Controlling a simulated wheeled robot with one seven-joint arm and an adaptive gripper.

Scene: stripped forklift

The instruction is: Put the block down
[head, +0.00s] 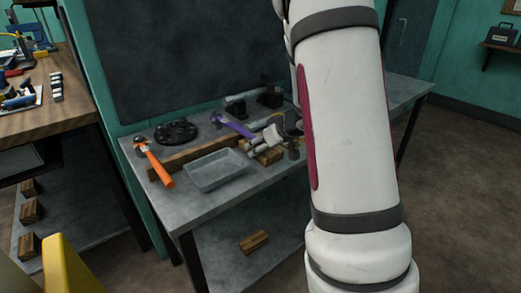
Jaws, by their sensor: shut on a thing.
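A small wooden block (269,156) shows at the right of the grey tray, on or just above the grey metal table (222,200). My gripper (275,146) is shut on this block, partly hidden behind my white arm. I cannot tell whether the block touches the table top.
A grey tray (216,170) stands at the table's front edge, with a long wooden beam (190,157) behind it. An orange-handled tool (158,168), a black round part (176,132) and a purple-handled tool (236,126) lie around. Another block (254,242) lies on the lower shelf. My arm hides the table's middle right.

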